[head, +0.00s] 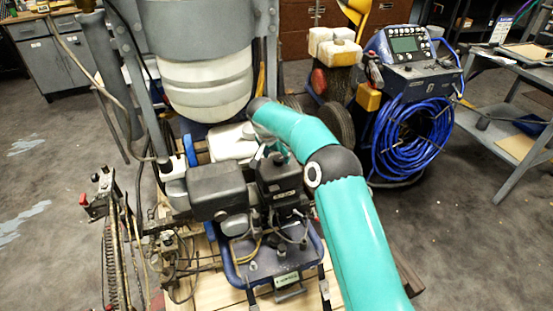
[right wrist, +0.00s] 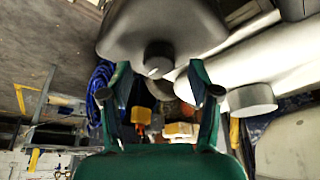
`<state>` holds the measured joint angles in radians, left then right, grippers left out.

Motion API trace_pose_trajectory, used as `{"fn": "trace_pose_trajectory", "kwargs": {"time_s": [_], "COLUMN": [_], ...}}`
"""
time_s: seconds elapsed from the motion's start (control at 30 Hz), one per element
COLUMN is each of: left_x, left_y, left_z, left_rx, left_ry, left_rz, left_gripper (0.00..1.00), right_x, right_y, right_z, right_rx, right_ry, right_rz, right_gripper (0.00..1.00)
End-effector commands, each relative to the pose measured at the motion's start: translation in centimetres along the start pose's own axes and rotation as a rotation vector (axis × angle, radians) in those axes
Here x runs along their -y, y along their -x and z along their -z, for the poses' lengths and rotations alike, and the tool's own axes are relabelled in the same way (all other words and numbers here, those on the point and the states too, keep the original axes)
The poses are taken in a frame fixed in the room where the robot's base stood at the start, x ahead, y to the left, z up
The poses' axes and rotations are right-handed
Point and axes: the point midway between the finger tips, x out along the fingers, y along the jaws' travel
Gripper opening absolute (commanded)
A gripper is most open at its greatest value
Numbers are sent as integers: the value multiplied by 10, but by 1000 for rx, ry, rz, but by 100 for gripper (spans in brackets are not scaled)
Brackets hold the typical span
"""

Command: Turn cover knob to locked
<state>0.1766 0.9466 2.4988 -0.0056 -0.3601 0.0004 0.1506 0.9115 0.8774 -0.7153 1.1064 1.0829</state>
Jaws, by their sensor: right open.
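In the right wrist view, a short dark round knob (right wrist: 158,59) with a paler end face sticks out from a smooth dark grey cover (right wrist: 165,28). My right gripper (right wrist: 159,70) is open. Its two teal fingers stand on either side of the knob in the picture, and neither visibly touches it. I cannot tell how deep the knob sits between them. In the head view, my teal right arm reaches over the line striper's engine, where dark covers (head: 216,188) show. The right fingers and the knob are hard to make out there. My left gripper is not in view.
A second round cap (right wrist: 252,99) sits on a pale cylinder near the right finger. A blue hose coil (head: 410,140) hangs on a machine to the right. Open floor lies at right.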

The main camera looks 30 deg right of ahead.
Motion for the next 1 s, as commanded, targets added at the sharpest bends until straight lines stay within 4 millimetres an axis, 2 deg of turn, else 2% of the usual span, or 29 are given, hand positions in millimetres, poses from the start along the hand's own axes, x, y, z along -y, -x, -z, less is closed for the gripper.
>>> {"fn": "trace_pose_trajectory", "kwargs": {"time_s": [0.1,0.2,0.53,0.87,0.9,1.0], "left_x": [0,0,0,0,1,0], "left_y": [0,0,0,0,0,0], "left_z": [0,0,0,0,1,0], "left_rx": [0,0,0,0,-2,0], "left_ry": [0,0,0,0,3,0], "left_rz": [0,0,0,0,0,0], "left_gripper": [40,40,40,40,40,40], "right_x": [0,0,-1,-1,3,2], "right_y": [-14,-19,-21,-21,-18,-20], "right_z": [0,0,0,0,-5,-2], "right_rx": [0,0,0,0,0,0], "right_ry": [-1,0,-1,-1,2,3], "right_rz": [-1,0,0,1,2,3], "right_gripper": [62,62,60,5,2,2]}}
